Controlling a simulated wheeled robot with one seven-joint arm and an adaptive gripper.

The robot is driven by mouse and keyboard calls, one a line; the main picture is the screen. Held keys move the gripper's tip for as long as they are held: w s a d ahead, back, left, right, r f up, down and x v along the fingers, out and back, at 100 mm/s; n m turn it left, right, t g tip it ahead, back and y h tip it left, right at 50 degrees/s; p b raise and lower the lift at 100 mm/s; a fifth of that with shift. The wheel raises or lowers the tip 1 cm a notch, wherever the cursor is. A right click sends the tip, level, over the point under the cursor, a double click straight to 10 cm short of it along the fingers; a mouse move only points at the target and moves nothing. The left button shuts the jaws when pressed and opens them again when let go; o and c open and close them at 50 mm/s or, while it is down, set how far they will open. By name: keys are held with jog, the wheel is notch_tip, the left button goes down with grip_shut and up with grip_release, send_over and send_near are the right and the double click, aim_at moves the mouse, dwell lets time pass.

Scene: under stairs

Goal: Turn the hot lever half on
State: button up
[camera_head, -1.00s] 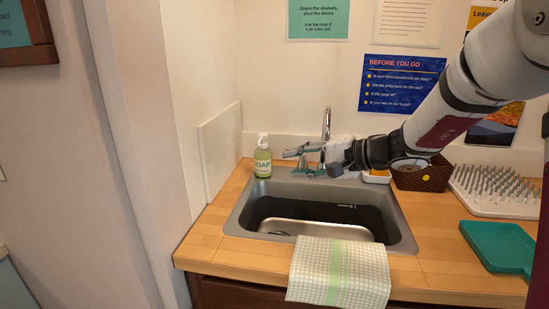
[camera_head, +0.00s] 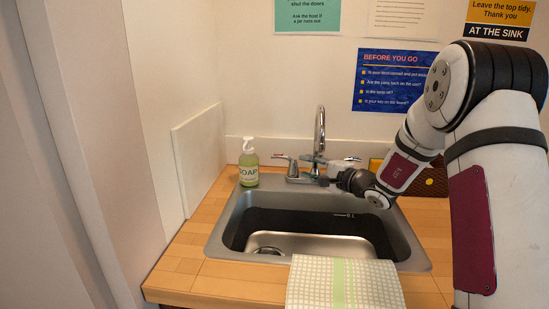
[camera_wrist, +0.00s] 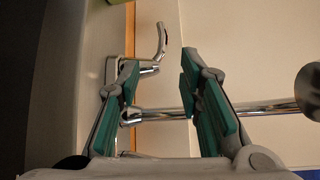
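The chrome tap's left lever (camera_head: 283,157), with a reddish mark at its tip, is on the sink's back deck, left of the tall spout (camera_head: 320,130). I take it for the hot one. It also shows in the wrist view (camera_wrist: 160,45), just beyond my fingertips and apparently clear of them. A right lever (camera_head: 352,159) is partly behind my gripper. My gripper (camera_head: 312,165) is in front of the spout, reaching left. In the wrist view my gripper (camera_wrist: 158,65) is open, with teal pads apart and nothing held.
The spout (camera_wrist: 250,108) crosses the wrist view close to the right finger. A soap bottle (camera_head: 248,163) stands left of the tap. The steel sink (camera_head: 225,230) lies below, with a checked towel (camera_head: 345,285) over its front edge. A brown basket (camera_head: 430,182) is at right.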

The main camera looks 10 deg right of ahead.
aim_at(283, 158)
jog(key=x, duration=1.3)
jog(key=shift+w+a, duration=0.2)
jog(key=shift+w, duration=0.2)
jog(key=shift+f, duration=0.1)
grip_shut()
